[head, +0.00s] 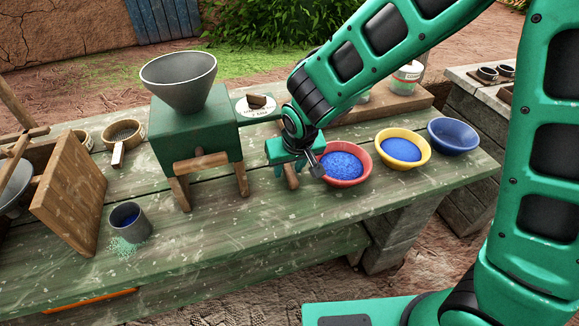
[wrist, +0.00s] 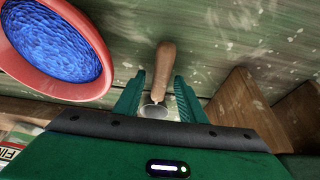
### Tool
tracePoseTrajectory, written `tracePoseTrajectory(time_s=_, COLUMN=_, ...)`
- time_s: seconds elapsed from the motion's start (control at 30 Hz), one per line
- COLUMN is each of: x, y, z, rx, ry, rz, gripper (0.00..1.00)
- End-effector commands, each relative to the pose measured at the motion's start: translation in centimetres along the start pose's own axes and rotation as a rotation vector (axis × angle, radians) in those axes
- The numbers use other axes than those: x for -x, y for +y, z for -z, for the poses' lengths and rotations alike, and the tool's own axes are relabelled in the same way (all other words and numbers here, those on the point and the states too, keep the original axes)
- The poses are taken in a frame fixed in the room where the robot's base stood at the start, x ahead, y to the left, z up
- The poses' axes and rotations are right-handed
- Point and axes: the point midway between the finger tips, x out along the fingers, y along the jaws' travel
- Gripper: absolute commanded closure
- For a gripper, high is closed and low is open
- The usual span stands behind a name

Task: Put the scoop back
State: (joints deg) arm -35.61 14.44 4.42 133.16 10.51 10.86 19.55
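The scoop, with a wooden handle (wrist: 165,68) and a small metal bowl (wrist: 153,111), is between the two fingers of my gripper (wrist: 159,88) in the wrist view. Its handle sticks out past the fingertips and its bowl is nearer the palm. In the head view my gripper (head: 290,163) is low over the table, just left of the red bowl, with the scoop's handle (head: 291,178) showing below it. A gap shows between the handle and the left finger. I cannot tell whether the fingers press on the scoop, or whether it touches the table.
The red bowl (head: 343,166) of blue powder is close by my gripper, with a yellow bowl (head: 402,147) and blue bowl (head: 453,134) farther right. A green mill (head: 195,135) with a grey hopper stands left. A grey cup (head: 129,222) sits at front left; the table's front middle is clear.

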Motion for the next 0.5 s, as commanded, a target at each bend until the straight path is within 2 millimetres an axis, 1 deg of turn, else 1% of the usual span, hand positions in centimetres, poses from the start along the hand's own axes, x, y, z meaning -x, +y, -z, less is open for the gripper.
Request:
tracePoseTrajectory(time_s=0.17, x=1.6, y=-0.1, z=0.2, rx=0.0, ry=0.004, rz=0.002, gripper=0.63)
tracePoseTrajectory(time_s=0.5, x=7.3, y=0.0, z=0.2, rx=-0.001, ry=0.005, rz=0.002, gripper=0.63)
